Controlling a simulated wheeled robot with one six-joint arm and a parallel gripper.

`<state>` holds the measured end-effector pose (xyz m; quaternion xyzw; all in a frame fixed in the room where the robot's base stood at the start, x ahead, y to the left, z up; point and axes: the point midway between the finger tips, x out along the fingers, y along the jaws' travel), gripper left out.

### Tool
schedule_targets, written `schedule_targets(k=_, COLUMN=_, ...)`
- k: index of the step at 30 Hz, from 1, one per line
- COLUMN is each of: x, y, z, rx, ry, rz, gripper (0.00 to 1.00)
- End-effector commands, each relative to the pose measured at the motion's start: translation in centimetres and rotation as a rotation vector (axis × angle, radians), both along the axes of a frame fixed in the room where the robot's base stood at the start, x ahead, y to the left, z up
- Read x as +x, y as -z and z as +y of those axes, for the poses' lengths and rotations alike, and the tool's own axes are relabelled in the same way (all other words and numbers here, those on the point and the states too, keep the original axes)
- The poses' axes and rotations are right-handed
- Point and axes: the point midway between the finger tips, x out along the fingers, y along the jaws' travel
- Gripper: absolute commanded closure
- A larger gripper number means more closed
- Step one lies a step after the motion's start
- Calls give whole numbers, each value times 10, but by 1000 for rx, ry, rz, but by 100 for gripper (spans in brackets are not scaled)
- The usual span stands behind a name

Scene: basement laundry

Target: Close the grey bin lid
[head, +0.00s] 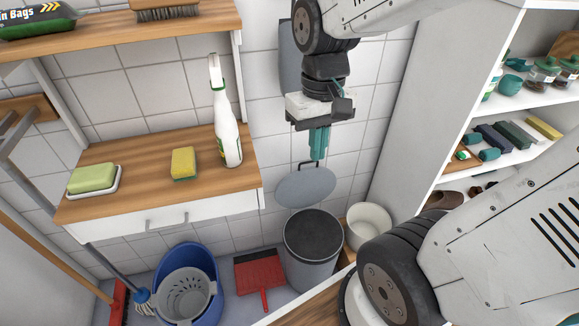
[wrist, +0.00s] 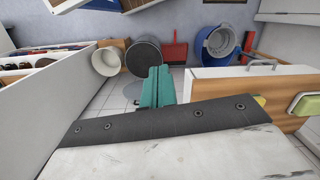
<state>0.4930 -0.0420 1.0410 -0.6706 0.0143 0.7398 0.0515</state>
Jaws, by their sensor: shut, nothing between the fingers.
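The grey bin (head: 312,262) stands on the floor against the tiled wall, its round dark mouth uncovered. Its grey lid (head: 306,188) is raised above and behind the mouth, a tilted disc with a dark bracket-shaped handle at its upper edge. My gripper (head: 318,158) is shut and empty, pointing down, its teal fingertips close to the handle; I cannot tell whether they touch. In the wrist view the bin (wrist: 144,58) shows beyond the fingers (wrist: 158,72), which partly hide the lid (wrist: 128,96).
A white bucket (head: 368,228) stands right of the bin, near the shelving. A red dustpan (head: 260,276) and blue bucket (head: 188,262) are to its left. The wooden counter (head: 140,150) holds a spray bottle (head: 226,125), sponge (head: 184,163) and soap (head: 93,178).

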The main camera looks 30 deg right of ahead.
Motion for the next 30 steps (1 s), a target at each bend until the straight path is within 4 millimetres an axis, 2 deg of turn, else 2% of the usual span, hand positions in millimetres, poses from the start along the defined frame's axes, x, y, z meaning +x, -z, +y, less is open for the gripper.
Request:
schedule_targets(k=1, x=15, y=15, z=-3, rx=13, ry=15, rz=25, gripper=100)
schedule_targets(k=5, x=58, y=52, z=-10, rx=45, ry=51, rz=34, gripper=100)
schedule_targets(k=11, x=126, y=126, z=-29, rx=78, ry=113, rz=-8, gripper=100)
schedule_targets(k=18, x=206, y=231, z=-67, rx=48, ry=187, rz=-153, gripper=100)
schedule_targets(k=21, x=238, y=266, z=-88, rx=1, ry=206, rz=-253, gripper=100)
schedule_targets(k=24, x=269, y=283, z=-109, rx=-63, ry=212, rz=-366, gripper=100)
schedule_targets(k=27, x=289, y=282, z=-123, rx=-112, ry=205, rz=-448, gripper=100)
schedule_targets(k=30, x=297, y=281, z=-129, rx=-137, ry=195, rz=-484, gripper=100)
